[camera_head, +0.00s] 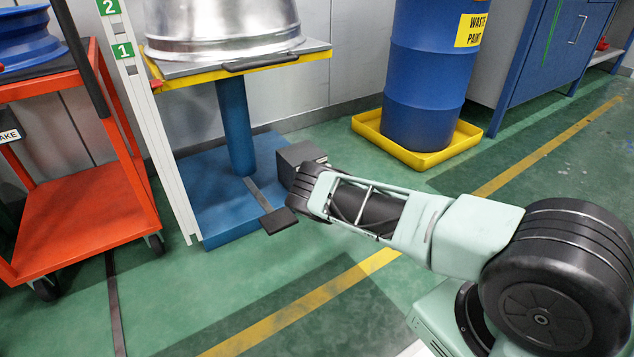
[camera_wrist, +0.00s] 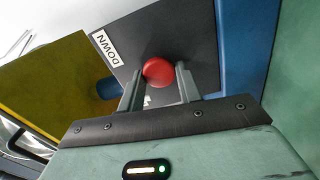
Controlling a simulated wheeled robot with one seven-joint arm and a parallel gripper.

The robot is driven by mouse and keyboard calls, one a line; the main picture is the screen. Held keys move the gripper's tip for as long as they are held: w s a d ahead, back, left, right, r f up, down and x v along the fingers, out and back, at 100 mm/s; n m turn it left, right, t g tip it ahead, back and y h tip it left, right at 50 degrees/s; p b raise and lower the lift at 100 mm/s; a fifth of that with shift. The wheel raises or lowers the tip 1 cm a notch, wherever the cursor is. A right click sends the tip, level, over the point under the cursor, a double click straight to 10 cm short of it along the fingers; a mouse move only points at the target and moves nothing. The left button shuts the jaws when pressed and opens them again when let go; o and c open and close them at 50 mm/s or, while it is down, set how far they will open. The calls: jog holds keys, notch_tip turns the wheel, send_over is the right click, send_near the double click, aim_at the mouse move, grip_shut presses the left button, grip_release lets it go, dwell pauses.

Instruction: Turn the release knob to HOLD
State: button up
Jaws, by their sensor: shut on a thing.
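The round red knob (camera_wrist: 157,71) sits on a dark grey panel (camera_wrist: 185,28) in the wrist view. My gripper (camera_wrist: 159,86) has its two grey fingers on either side of the knob, shut on it. A white label reading DOWN (camera_wrist: 104,45) is on the panel, left of the knob. I see no HOLD label, and the knob's pointing direction cannot be told. In the head view, my arm's end reaches a dark box (camera_head: 300,156) beside the blue post (camera_head: 236,125). The knob and fingers are hidden there.
A silver wheel (camera_head: 222,30) rests on the yellow-edged table above the post. A black pedal-like plate (camera_head: 279,220) lies low beside my wrist. An orange cart (camera_head: 85,215) stands left, a blue drum (camera_head: 430,75) behind right. The front floor is clear.

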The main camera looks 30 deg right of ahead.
jog(key=shift+s+d+f+n, duration=0.1)
jog(key=shift+f+n, duration=0.05)
jog(key=shift+n, duration=0.45)
jog(key=o, duration=0.9)
jog(key=shift+o, duration=0.2)
